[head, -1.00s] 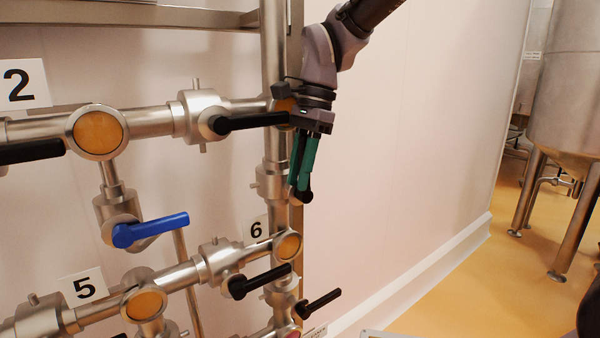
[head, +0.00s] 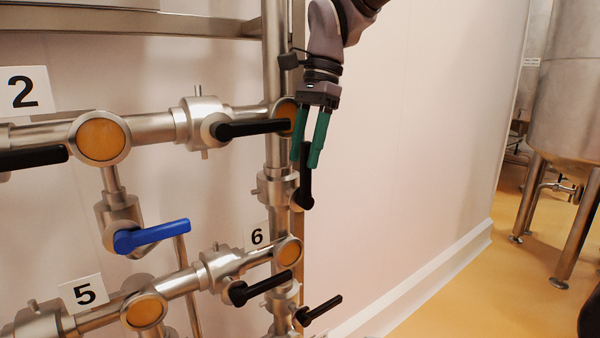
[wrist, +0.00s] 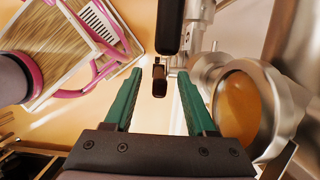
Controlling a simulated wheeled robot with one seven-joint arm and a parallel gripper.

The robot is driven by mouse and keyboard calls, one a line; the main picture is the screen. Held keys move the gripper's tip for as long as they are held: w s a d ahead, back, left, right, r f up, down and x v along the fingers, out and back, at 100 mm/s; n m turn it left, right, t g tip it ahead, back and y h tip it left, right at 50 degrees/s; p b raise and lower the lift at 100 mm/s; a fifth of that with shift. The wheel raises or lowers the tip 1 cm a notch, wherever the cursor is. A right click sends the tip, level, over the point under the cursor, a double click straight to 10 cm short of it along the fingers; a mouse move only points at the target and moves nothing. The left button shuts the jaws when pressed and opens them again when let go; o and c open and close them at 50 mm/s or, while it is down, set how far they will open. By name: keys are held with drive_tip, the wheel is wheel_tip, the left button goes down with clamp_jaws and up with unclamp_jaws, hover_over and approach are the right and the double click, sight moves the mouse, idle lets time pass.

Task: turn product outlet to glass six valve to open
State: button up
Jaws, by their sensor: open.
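The label 6 (head: 257,235) is beside a round orange sight glass (head: 289,250). Above that glass, a valve on the vertical pipe has an upright black handle (head: 306,187). My gripper (head: 306,162) points down at this handle, open and empty, with its green fingertips around or just in front of the handle's upper part. In the wrist view a black handle end (wrist: 160,80) shows between the fingertips (wrist: 160,76); contact cannot be told. Two other black handles, one left of the glass (head: 265,286) and one below it (head: 322,309), point right and slightly up.
A horizontal black handle (head: 252,128) and an upper sight glass (head: 286,116) lie close left of my gripper. A blue handle (head: 152,235) is further left. The wall (head: 400,150) to the right is clear. A steel tank (head: 570,100) stands at the far right.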

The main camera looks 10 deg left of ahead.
drive_tip(key=v, duration=0.5)
idle(0.4)
